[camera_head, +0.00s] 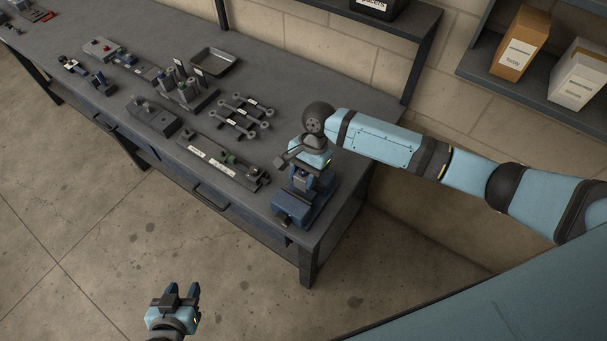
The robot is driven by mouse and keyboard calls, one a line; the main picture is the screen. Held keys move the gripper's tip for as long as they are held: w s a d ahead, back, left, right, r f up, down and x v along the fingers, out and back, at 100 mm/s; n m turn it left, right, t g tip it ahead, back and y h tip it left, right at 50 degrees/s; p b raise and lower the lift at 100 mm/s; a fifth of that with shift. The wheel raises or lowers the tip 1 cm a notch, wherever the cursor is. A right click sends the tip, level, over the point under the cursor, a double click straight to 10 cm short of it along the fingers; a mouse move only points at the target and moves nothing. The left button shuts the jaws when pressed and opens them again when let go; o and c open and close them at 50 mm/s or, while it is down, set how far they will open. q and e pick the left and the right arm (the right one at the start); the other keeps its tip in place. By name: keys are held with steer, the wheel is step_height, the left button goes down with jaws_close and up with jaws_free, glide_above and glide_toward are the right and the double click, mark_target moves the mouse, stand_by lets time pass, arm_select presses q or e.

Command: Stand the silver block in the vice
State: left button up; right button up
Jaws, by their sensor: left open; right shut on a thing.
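The blue vice (293,208) stands on the near right corner of the grey workbench. My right gripper (302,172) reaches in from the right and is right above the vice, pointing down. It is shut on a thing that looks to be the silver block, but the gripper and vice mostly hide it. I cannot tell whether the block touches the vice jaws or how upright it is. My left gripper (182,292) is open and empty, in front of the bench and over the floor, well away from the vice.
On the workbench (275,75), left of the vice, lie a long dark fixture (222,160), several labelled rods (238,118), a rack of cylindrical parts (187,92) and an empty tray (215,61). Boxes (520,40) stand on a shelf at the right.

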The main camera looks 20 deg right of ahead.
steer(key=shift+f, duration=0.2)
steer(key=shift+f, duration=1.85)
steer(key=shift+r, duration=0.1)
steer(key=shift+r, duration=2)
steer(key=shift+f, duration=0.25)
steer(key=shift+f, duration=1.85)
steer(key=shift+r, duration=0.1)
